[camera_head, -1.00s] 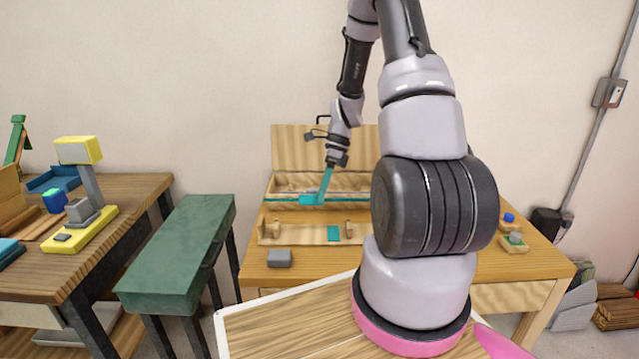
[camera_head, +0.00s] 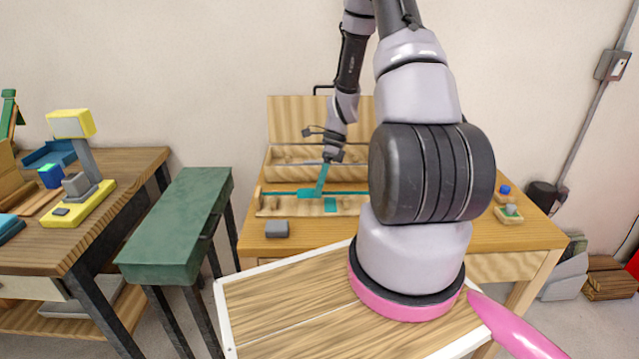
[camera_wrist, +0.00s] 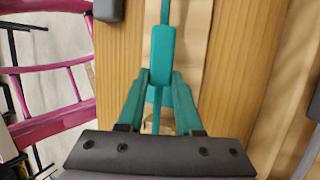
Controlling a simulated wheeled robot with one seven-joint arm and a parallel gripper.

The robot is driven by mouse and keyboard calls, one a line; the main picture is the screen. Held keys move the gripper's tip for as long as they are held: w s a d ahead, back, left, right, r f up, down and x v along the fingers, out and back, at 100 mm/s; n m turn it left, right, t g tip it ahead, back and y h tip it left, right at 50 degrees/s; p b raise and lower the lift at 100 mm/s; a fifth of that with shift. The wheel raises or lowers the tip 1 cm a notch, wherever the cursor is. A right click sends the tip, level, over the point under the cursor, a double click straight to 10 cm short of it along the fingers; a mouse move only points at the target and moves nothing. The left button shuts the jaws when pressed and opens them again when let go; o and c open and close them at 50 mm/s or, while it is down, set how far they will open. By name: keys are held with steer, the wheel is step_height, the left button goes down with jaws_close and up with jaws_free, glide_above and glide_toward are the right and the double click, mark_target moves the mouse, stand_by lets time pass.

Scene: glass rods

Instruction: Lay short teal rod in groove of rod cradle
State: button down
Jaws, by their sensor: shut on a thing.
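My gripper (camera_head: 311,192) has teal fingers and is shut on the short teal rod (camera_head: 348,193). The rod lies level, running left to right over the rod cradle (camera_head: 290,206). The cradle is pale wood with raised ends and a teal patch (camera_head: 330,205) on its front. I cannot tell whether the rod touches the groove. In the wrist view, the rod (camera_wrist: 165,14) sticks out past my closed fingertips (camera_wrist: 161,68), above a pale wood strip (camera_wrist: 195,45), probably the cradle. My arm hides the right part of the cradle and the rod's right end in the head view.
An open wooden box (camera_head: 285,172) stands behind the cradle. A grey block (camera_head: 277,228) sits in front of it on the workbench (camera_head: 255,243). Small blue and grey pieces (camera_head: 508,209) lie at the right. A green bench (camera_head: 175,225) stands to the left.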

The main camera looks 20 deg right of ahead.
stand_by(0.3)
steer(key=shift+r, duration=0.6)
steer(key=shift+f, duration=1)
stand_by(0.8)
steer(key=c, duration=0.5)
jaws_free()
steer(key=shift+r, duration=0.1)
